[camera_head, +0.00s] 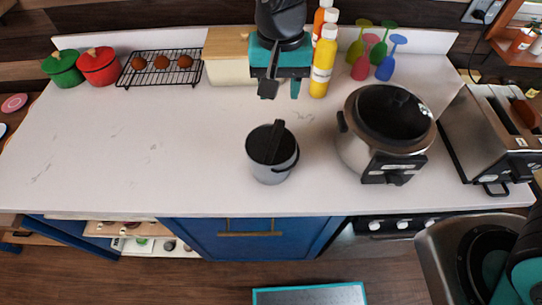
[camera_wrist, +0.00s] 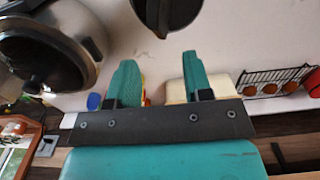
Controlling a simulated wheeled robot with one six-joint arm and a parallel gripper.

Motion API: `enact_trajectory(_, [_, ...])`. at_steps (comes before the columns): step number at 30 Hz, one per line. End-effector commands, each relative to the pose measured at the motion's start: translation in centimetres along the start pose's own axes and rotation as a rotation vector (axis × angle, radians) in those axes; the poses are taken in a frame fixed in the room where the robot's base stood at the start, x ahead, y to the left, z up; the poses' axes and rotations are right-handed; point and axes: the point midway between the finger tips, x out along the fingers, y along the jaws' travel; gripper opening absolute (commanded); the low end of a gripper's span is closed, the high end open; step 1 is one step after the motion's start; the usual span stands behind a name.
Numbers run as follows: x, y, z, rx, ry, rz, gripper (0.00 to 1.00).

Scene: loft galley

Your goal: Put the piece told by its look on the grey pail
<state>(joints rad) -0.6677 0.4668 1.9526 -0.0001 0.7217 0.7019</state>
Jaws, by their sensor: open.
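The grey pail (camera_head: 283,170) stands upright on the white counter, left of the cooker; its top looks black, with a dark bar across it. In the wrist view the pail (camera_wrist: 190,8) is cut off by the top edge. The task does not name the piece, so I cannot tell which thing it is. My gripper (camera_head: 282,90) is open and empty above the back of the counter, behind the pail and left of the bottles. In the wrist view my gripper (camera_wrist: 159,68) shows its two teal fingers apart, with bare counter between their tips.
A cooker (camera_head: 365,150) stands right of the pail, a toaster (camera_head: 490,135) farther right. Yellow bottle (camera_head: 322,70), coloured goblets (camera_head: 379,55), cream bin (camera_head: 228,72), wire rack (camera_head: 160,55) with brown round items, red pot (camera_head: 98,68) and green pot (camera_head: 63,70) line the back. The left counter is clear.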

Motion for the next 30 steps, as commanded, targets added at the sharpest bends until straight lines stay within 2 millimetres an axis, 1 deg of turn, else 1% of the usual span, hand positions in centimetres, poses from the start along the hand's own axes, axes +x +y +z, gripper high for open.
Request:
enact_trajectory(3, [-3.0, -0.1, -0.1, 0.0, 0.007, -0.006, 0.46])
enact_trajectory(9, [-7.8, -0.1, -0.1, 0.0, 0.004, -0.004, 0.46])
enact_trajectory(12, [-9.7, 0.0, -0.1, 0.0, 0.003, -0.003, 0.46])
enact_trajectory(15, [-10.9, 0.0, 0.0, 0.0, 0.002, -0.002, 0.46])
enact_trajectory(18, [-11.6, 0.0, 0.0, 0.0, 0.001, -0.001, 0.46])
enact_trajectory(21, [-11.9, 0.0, 0.0, 0.0, -0.001, 0.0, 0.46])
enact_trajectory(30, [-11.9, 0.0, 0.0, 0.0, -0.001, 0.0, 0.46])
